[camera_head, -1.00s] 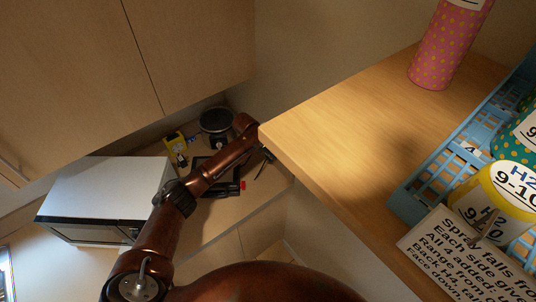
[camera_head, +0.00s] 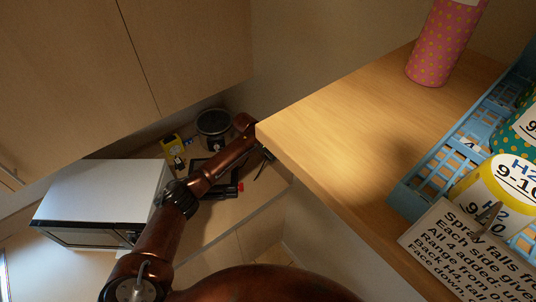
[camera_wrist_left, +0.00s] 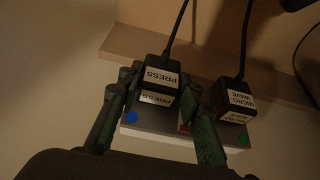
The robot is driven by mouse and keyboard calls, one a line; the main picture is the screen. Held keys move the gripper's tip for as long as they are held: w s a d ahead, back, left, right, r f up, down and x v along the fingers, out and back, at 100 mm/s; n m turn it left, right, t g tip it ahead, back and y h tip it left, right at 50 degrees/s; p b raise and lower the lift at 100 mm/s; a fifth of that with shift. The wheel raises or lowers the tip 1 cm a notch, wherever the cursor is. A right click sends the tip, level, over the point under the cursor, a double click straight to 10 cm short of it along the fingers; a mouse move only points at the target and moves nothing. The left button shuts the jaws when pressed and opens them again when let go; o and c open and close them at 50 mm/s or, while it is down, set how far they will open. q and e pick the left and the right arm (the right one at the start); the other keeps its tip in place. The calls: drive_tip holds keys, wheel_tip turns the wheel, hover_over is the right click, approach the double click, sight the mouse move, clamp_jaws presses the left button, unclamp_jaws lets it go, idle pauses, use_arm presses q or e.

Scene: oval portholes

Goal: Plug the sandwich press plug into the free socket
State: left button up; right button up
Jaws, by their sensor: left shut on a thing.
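In the left wrist view, the black sandwich press plug (camera_wrist_left: 159,78) carries white PRESS labels, and its cord runs up. My left gripper (camera_wrist_left: 163,90) is shut on it, one finger on each side. The plug is over the socket strip (camera_wrist_left: 157,137), a pale block with blue, red and green dots. I cannot tell whether the plug is seated or just above it. A second black plug (camera_wrist_left: 234,101), labelled MICROWAVE, is at the strip's right part, by the green dot. In the head view, the shelf edge hides most of my left gripper. My right gripper is not in view.
A wooden shelf (camera_head: 345,115) with a pink dotted bottle (camera_head: 440,45) and a blue basket (camera_head: 405,198) lies right of my left arm. A white microwave (camera_head: 100,190) stands left. A yellow object (camera_head: 173,145) and a dark round appliance (camera_head: 213,124) are on the counter behind.

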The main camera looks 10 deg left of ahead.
use_arm(q)
drive_tip(key=shift+w+d+r, duration=0.1)
drive_tip(key=shift+w+d, duration=0.1)
drive_tip(key=o, duration=1.4)
drive_tip(key=shift+w, duration=0.1)
